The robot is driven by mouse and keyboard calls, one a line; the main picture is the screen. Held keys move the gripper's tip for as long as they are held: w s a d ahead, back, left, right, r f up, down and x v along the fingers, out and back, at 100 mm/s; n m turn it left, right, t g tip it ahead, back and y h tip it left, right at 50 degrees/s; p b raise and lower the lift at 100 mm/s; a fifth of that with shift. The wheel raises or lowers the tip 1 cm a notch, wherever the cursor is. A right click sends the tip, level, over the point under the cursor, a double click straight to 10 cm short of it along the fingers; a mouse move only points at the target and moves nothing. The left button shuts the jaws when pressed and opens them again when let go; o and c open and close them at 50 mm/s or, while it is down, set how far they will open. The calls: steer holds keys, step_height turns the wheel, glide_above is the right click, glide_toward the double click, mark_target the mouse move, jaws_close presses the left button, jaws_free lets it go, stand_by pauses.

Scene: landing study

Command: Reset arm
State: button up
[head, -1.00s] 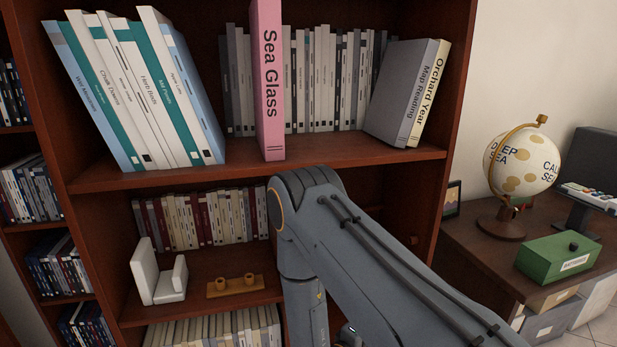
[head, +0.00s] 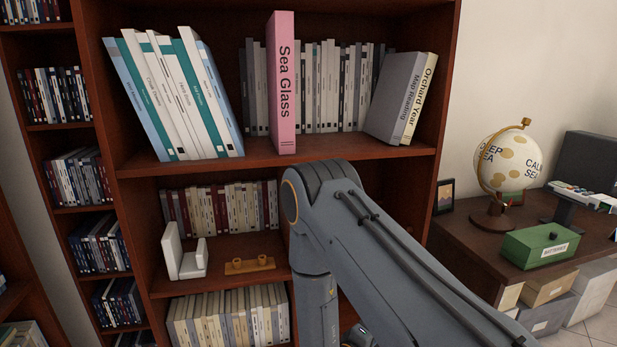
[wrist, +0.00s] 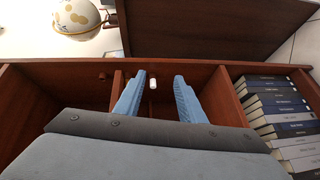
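My gripper (wrist: 160,76) shows in the wrist view. Its two blue fingers are apart with nothing held between them. A small white object (wrist: 153,83) shows in the gap beyond the fingers, touching neither. In the head view my grey arm reaches up from the lower right and bends down at its elbow in front of the bookcase. The gripper itself is hidden or out of frame there.
The bookcase (head: 300,165) holds a pink Sea Glass book (head: 283,90), leaning books and a white bookend (head: 185,255). At right, a desk (head: 470,240) carries a globe (head: 505,165) and a green box (head: 540,247). A bookcase compartment lies close by in the wrist view.

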steer(key=w+a+r+m+g+y+p, duration=0.2)
steer(key=w+a+r+m+y, duration=0.15)
steer(key=w+y, duration=0.2)
steer(key=s+a+r+m+g+y, duration=0.25)
steer(key=s+r+y, duration=0.25)
steer(key=r, duration=0.3)
steer(key=s+d+r+g+p, duration=0.1)
steer(key=s+r, duration=0.3)
steer(key=s, duration=0.4)
steer(key=s+d+r+m+g+y+p, duration=0.1)
steer(key=s+r+g, duration=0.3)
steer(key=s, duration=0.4)
steer(key=s+d+r+g+p, duration=0.1)
steer(key=s+d+r+g, duration=0.1)
steer(key=s+r, duration=0.3)
steer(key=s, duration=0.3)
steer(key=shift+d+r+m, duration=0.15)
steer(key=shift+d+m, duration=0.25)
